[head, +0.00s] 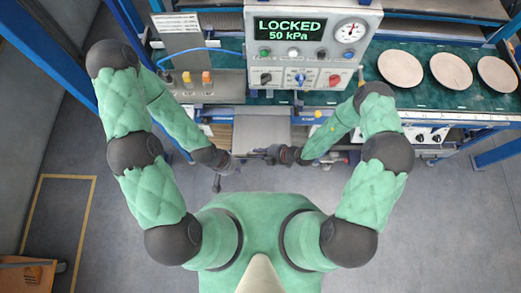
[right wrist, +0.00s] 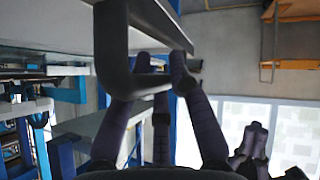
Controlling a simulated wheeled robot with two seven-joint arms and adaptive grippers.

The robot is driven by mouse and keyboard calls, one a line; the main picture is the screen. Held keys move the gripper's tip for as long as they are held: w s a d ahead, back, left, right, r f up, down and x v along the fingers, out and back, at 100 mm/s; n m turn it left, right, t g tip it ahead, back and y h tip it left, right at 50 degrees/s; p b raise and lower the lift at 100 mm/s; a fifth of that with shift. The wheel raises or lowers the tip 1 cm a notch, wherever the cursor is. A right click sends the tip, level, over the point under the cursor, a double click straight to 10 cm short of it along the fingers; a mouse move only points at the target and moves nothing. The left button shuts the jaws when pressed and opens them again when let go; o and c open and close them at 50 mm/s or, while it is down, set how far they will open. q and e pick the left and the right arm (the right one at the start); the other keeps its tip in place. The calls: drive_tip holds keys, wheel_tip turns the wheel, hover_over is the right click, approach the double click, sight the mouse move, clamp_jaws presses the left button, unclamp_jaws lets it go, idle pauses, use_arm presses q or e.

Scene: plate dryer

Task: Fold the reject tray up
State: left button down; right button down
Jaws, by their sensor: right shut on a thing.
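The reject tray appears to be the grey panel (head: 262,132) below the front edge of the bench, under the control box. My right gripper (head: 262,154) is at its near edge. My left gripper (head: 222,172) is just left of and below my right gripper, off the tray's near left corner. It is small and dark there, so its jaw opening is unclear. The tray's hinge is hidden.
The control box (head: 312,50) reads LOCKED, 50 kPa, and has knobs and a gauge. Several round plates (head: 400,68) lie on the green bench at right. A panel with levers (head: 200,86) and a blue hose stands at left. The floor (head: 110,215) in front is clear.

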drive_tip(key=shift+w+r, duration=0.15)
drive_tip(key=c, duration=1.1)
unclamp_jaws()
drive_tip(key=v, duration=1.2)
